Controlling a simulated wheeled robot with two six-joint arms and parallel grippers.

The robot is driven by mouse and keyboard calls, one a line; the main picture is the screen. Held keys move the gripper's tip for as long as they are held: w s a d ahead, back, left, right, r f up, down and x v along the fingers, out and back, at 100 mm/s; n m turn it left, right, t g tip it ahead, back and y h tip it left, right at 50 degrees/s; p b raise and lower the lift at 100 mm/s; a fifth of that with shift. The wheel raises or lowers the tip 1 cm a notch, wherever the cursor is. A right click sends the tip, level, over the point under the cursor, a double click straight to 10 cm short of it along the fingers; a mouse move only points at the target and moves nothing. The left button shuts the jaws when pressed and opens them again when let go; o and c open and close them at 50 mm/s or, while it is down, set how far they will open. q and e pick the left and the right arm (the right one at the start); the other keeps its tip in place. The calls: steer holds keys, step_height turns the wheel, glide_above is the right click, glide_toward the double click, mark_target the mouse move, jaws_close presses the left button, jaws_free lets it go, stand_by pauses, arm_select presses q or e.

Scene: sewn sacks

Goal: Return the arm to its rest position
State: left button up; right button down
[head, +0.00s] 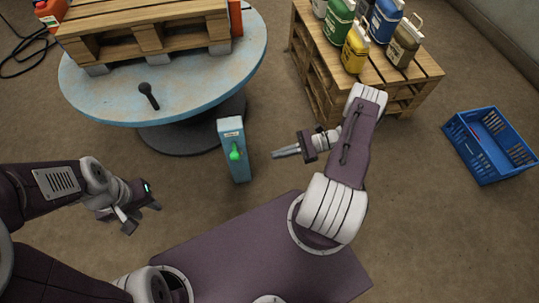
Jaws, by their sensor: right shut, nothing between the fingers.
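My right gripper (286,153) is in the middle of the head view, at the end of my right arm. The arm is raised and bent, and the gripper points left. Its fingers are together with nothing between them. It is to the right of a blue-grey post with a green button, apart from it in the picture. My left gripper (143,219) is low on the left, beyond my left forearm. Its fingers are small and dark here, and I cannot tell whether they are open or shut.
A pallet stack (425,68) with several jugs is at the top right. A blue crate (487,163) lies on the floor at right.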

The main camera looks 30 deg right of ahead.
stand_by(0.6)
steer(key=w+a+r+n+g+h, duration=0.1)
steer(key=w+a+r+n+g, duration=0.25)
steer(key=r, duration=0.25)
steer(key=w+a+r+n+g+h, duration=0.1)
steer(key=w+a+r+n+g, duration=0.1)
steer(key=a+r+n, duration=0.3)
steer(key=s+a+r+n+g+h, duration=0.2)
steer(key=s+a+r+n+h, duration=0.3)
steer(key=s+r+n+h, duration=0.4)
steer(key=s+d+f+n+t+h, duration=0.3)
steer(key=s+d+f+t, duration=0.1)
steer(key=s+d, duration=0.15)
step_height(320, 180, up, 37)
steer(key=w+d+p, duration=0.1)
steer(key=w+p, duration=0.1)
steer(key=p, duration=3.5)
steer(key=shift+w, duration=0.2)
